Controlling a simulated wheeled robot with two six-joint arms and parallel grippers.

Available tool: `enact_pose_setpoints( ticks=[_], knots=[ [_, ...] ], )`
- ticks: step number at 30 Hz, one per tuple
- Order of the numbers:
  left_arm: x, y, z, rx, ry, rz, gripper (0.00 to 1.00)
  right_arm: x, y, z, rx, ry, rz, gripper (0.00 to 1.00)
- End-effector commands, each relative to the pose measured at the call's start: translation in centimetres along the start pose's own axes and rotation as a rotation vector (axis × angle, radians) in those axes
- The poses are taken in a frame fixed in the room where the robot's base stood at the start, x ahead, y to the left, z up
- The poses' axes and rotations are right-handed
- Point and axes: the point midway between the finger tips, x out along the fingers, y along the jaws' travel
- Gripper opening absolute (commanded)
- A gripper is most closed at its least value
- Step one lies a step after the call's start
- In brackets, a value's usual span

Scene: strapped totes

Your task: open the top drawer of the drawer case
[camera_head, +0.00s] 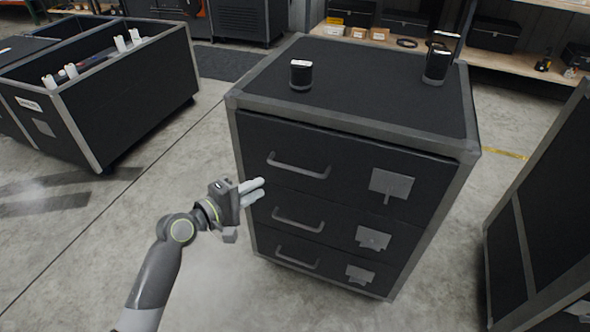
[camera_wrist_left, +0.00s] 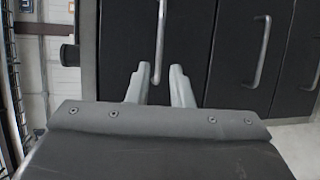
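The black drawer case (camera_head: 468,165) with grey edges stands in the middle of the head view. Its top drawer (camera_head: 345,165) looks shut and has a grey bar handle (camera_head: 298,166). My left gripper (camera_head: 258,191) is in front of the case's left side, left of the handle and a little lower. Its two fingers are apart with nothing between them. In the left wrist view the fingers (camera_wrist_left: 159,78) point toward the top drawer's handle (camera_wrist_left: 160,38), which lines up with the gap between them. They do not appear to touch it. My right gripper is not in view.
Two lower drawers with handles (camera_head: 298,220) (camera_head: 297,258) look shut. Black cylinders (camera_head: 301,75) (camera_head: 437,66) stand on the case top. A black tote (camera_head: 120,110) is at left, another dark case (camera_head: 545,210) at right. Floor before the case is clear.

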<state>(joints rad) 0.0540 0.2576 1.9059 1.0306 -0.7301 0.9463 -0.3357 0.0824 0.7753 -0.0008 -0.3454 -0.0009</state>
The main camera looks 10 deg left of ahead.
Motion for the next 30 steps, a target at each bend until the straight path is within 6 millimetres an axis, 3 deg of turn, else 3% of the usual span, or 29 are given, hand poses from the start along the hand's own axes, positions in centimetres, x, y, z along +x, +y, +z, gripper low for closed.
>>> enact_pose_setpoints(
  ticks=[6,16,22,30],
  knots=[
    [5.0,0.0,0.0,-0.001,0.0,0.002,0.2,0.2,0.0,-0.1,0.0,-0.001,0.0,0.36],
    [11.4,-0.1,0.0,0.002,0.0,0.0,0.2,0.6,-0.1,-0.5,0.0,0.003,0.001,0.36],
    [13.4,-0.1,-0.1,0.002,0.002,-0.001,0.2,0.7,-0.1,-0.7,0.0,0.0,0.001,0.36],
    [14.1,-0.1,-0.1,0.002,0.002,-0.001,0.2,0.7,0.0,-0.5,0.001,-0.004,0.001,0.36]
  ],
)
